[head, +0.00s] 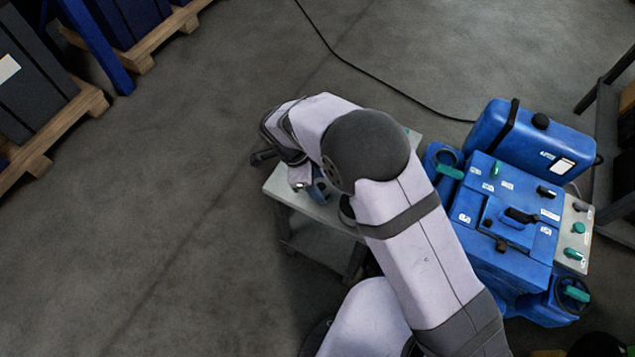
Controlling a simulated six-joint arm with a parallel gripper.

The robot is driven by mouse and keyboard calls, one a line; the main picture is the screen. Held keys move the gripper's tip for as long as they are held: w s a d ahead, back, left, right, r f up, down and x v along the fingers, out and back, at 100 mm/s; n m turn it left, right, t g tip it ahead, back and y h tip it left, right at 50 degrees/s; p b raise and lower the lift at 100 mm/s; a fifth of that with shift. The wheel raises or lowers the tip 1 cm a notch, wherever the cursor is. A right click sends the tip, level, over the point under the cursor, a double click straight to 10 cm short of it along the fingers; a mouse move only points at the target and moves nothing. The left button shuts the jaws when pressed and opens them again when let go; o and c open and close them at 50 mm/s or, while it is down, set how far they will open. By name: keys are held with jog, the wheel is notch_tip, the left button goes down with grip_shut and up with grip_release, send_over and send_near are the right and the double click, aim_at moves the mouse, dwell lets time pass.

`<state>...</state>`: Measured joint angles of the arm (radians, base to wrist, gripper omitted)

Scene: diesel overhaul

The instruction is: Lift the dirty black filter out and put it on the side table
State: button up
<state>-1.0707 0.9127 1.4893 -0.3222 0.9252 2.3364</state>
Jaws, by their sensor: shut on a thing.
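The side table (285,185) is a small pale grey-topped stand left of the blue engine. My arm crosses over it and hides much of its top. My gripper (298,182) is at the left part of the table, shut, and seen mostly from above and behind my wrist. What it holds, taken as the dirty black filter, is hidden or too small to make out. A small blue-grey round thing shows beside the gripper, and a dark round thing (347,210) shows at the table's front edge, half behind my arm; I cannot tell what they are.
The blue engine (490,225), with green and black caps and a blue tank (530,140) behind it, stands right of my arm. A black cable (385,88) runs across the floor. Pallets with dark crates stand far left. The floor left of the table is clear.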

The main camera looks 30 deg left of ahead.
jog(key=shift+f+b, duration=0.35)
jog(key=shift+b, duration=0.05)
dwell(0.5)
jog(key=o, duration=1.1)
jog(key=shift+o, duration=1.4)
jog(key=shift+r, duration=0.1)
jog(key=shift+r+p, duration=2.1)
jog(key=shift+r, duration=1.35)
jog(key=shift+r, duration=0.1)
notch_tip(320, 180, up, 4)
jog(key=shift+f+p, duration=0.1)
jog(key=shift+p, duration=1.1)
